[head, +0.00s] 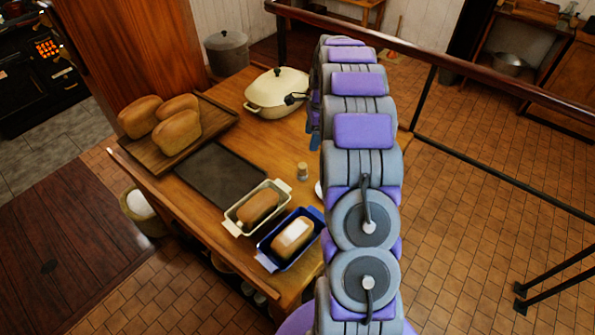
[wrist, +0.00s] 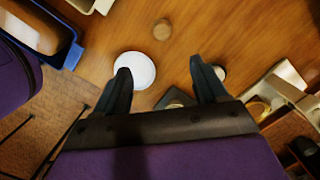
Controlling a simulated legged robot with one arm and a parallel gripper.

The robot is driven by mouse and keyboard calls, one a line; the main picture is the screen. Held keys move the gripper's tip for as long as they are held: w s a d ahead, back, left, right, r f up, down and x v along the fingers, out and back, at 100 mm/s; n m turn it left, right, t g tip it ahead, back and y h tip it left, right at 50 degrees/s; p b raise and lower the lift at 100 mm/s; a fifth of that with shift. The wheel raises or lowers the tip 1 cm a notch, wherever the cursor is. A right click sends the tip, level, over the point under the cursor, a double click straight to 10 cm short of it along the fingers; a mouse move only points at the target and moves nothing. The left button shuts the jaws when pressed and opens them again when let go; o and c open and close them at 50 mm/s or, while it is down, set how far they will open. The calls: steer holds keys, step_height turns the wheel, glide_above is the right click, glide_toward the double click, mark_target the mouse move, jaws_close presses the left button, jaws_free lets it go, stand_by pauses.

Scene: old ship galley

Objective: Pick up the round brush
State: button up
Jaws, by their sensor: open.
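I cannot make out the round brush for certain in either view. A small round brown thing (wrist: 162,30) stands on the table beyond my fingertips in the wrist view; in the head view a small upright cylinder (head: 302,171) stands near the baking tins. A round white disc (wrist: 140,68) lies by my left finger, partly covered by it. My gripper (wrist: 160,69) is open above the wooden table, with nothing held between its fingers. A dark flat object (wrist: 175,98) shows low between the fingers, partly hidden by the gripper. In the head view my arm hides much of this area.
The wooden table (head: 230,92) holds loaves on a board (head: 208,128), a dark tray (head: 219,178), a cream tin (head: 236,224), a blue tin (head: 268,262) and a lidded cream pan (head: 277,98). In the wrist view, pale box-like items (wrist: 285,80) stand at right.

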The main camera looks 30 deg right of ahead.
mark_target(304, 165)
steer(key=f, duration=0.3)
steer(key=a+f+b, duration=0.1)
steer(key=f, duration=0.3)
steer(key=f+b, duration=0.1)
steer(key=f, duration=0.3)
steer(key=shift+w+a+f, duration=0.25)
steer(key=shift+w, duration=0.15)
steer(key=shift+w+a+f+b, duration=0.15)
steer(key=shift+f+b, duration=0.15)
steer(key=shift+f, duration=0.7)
steer(key=shift+w+a+f+b, duration=0.15)
steer(key=shift+f+b, duration=0.1)
steer(key=shift+f, duration=0.7)
steer(key=shift+w+a+f+b, duration=0.15)
steer(key=shift+f+b, duration=0.15)
steer(key=shift+f, duration=0.7)
steer(key=shift+r, duration=0.1)
steer(key=c, duration=1.2)
step_height(304, 165, up, 10)
steer(key=shift+r+p, duration=0.1)
steer(key=shift+p, duration=0.95)
